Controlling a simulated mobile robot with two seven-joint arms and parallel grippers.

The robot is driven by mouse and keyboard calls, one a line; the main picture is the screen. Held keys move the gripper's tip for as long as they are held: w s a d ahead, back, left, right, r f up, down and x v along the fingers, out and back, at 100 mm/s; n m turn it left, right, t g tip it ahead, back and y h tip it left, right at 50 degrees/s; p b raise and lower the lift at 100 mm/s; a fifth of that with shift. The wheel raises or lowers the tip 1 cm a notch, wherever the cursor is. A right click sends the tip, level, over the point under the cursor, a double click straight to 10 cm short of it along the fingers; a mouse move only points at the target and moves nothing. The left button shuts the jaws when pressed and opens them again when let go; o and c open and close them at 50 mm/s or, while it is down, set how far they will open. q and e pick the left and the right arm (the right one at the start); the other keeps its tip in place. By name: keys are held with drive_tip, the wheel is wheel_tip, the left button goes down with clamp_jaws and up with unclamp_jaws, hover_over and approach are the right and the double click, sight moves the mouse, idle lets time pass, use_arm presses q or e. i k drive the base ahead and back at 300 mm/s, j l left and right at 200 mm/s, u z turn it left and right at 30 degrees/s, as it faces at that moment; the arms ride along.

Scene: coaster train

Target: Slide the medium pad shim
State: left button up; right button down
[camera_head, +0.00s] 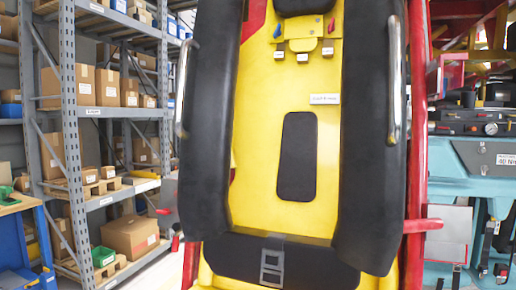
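A yellow coaster seat shell (262,110) fills the middle of the view, with a dark rectangular pad (297,157) on its back panel. Higher up, a yellow block (303,44) carries three small pale-tipped tabs: a left one (278,56), a middle one (303,57) and a right one (328,52). I cannot tell which part, if any, is the medium pad shim. A small white label (324,99) sits between the tabs and the pad. Neither of my grippers can be made out in this view.
Thick black side bolsters (207,130) and (368,120) flank the panel, with metal handles (183,88) and (395,80) outside them. A black lower cushion (330,265) has a buckle (271,268). Shelving (68,100) with boxes stands left; teal machinery (475,165) stands right.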

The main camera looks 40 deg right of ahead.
sight(302, 58)
drive_tip(key=z, duration=1.55)
